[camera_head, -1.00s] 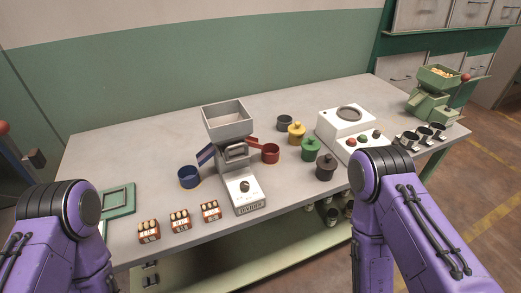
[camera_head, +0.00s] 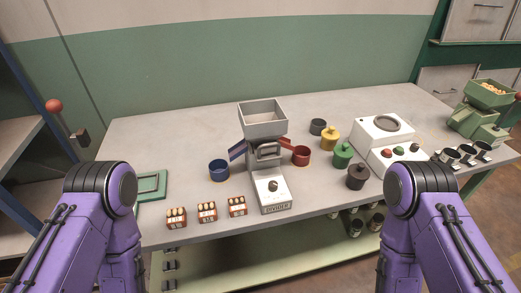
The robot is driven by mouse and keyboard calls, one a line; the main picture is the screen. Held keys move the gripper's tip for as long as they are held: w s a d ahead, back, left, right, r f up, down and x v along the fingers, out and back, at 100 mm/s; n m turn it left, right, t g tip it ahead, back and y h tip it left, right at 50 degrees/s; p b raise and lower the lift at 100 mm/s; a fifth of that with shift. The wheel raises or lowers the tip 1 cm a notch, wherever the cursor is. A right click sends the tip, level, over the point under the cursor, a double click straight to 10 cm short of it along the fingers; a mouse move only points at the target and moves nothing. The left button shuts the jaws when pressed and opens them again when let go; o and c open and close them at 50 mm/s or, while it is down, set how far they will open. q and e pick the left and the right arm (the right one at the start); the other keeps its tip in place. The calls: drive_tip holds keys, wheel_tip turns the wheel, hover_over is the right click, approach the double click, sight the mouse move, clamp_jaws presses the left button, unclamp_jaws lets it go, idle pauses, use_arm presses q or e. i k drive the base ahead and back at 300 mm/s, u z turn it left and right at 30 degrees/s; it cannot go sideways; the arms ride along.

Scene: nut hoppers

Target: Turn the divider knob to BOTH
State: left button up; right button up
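The divider (camera_head: 264,150) stands near the middle of the table, a grey machine with a square hopper (camera_head: 263,118) on top. Its white sloped front panel bears a dark divider knob (camera_head: 272,186) and the label DIVIDER below it. The knob's pointer is too small to read. A blue chute leads left to a blue cup (camera_head: 219,170), and a red chute leads right to a red cup (camera_head: 301,156). My two purple arms come in at the lower left and lower right, apart from the divider. Neither gripper shows.
Three small boxes of nuts (camera_head: 207,212) stand along the front edge, left of the divider. A green tray (camera_head: 152,186) lies at the left. Lidded yellow, green and black canisters (camera_head: 342,155) and a white machine (camera_head: 382,131) stand to the right.

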sight(272, 185)
drive_tip(key=z, duration=0.15)
drive_tip(key=k, duration=0.65)
drive_tip(key=z, duration=0.5)
